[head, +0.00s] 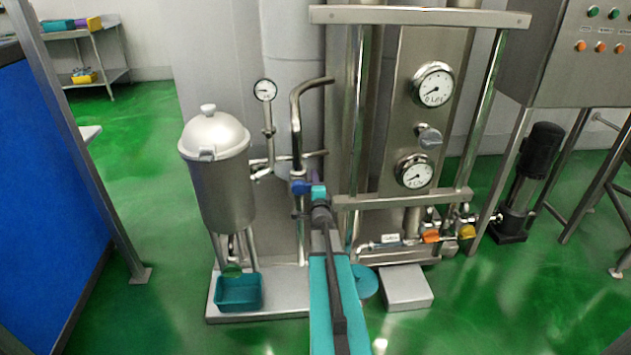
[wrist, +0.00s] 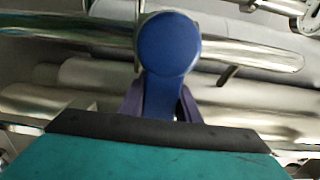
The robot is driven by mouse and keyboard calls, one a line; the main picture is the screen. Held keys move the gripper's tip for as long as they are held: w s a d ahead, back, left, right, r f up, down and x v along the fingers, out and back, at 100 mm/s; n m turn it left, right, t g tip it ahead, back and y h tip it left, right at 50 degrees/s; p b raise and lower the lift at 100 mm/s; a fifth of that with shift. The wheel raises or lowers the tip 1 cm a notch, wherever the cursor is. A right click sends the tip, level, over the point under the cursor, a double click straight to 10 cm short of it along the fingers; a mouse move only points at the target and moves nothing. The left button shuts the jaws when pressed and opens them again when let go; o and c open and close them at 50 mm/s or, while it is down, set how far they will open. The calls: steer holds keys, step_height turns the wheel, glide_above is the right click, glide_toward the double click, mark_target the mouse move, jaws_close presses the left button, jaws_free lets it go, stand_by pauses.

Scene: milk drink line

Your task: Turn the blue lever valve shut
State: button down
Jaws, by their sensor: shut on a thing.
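The blue lever valve (head: 299,187) sits on the pipework between the steel filter vessel and the tall steel column. In the wrist view its round blue hub (wrist: 168,45) is at the top middle, with the blue lever running down from it toward my gripper. My gripper (head: 316,190) is at the valve, at the end of my teal arm. In the wrist view its dark purple fingers (wrist: 160,103) stand on both sides of the lever and are shut on it. The lever's lower end is hidden behind the dark edge of my gripper.
A steel vessel with a domed lid (head: 216,140) stands left of the valve, and a teal bin (head: 239,292) is below it. A steel frame bar (head: 402,199) and a gauge panel (head: 432,130) are close on the right. A bent pipe (head: 296,115) rises above the valve.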

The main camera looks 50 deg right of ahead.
steer(key=shift+s+d, duration=0.2)
steer(key=shift+d, duration=0.05)
steer(key=c, duration=1.3)
jaws_free()
steer(key=shift+c, duration=0.2)
steer(key=shift+w+a, duration=0.1)
steer(key=shift+a, duration=0.05)
steer(key=shift+a, duration=0.15)
steer(key=p+v, duration=0.1)
steer(key=v, duration=1.2)
steer(key=shift+s+a, duration=0.15)
steer(key=shift+s, duration=0.15)
